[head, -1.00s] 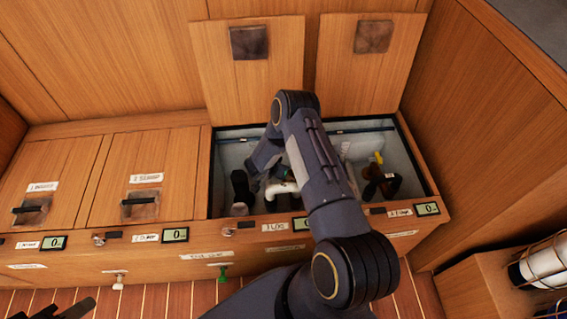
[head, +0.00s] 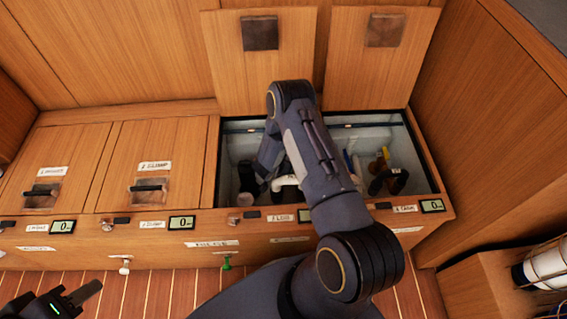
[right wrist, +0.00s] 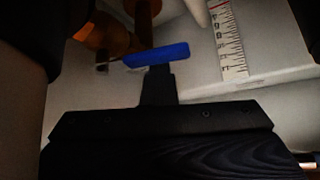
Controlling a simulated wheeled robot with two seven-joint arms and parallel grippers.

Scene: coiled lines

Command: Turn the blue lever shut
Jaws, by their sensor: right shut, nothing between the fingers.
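The blue lever (right wrist: 157,54) shows in the right wrist view as a flat blue bar, slightly tilted, beside an orange-brown fitting (right wrist: 98,30). My right gripper (right wrist: 158,72) is shut and empty. Its dark tip is just below the lever's middle in that view; I cannot tell whether they touch. In the head view my right arm reaches down into the open compartment (head: 428,180) and hides part of it; I cannot make out the lever there for sure. My left gripper (head: 85,292) is at the lower left, above the floor, away from the compartment.
A white pipe (head: 287,181) and dark fittings (head: 385,180) crowd the compartment. Two raised lids (head: 262,75) lean behind it. Closed lids (head: 155,165) lie to the left. A measuring strip (right wrist: 232,45) is on the white wall right of the lever.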

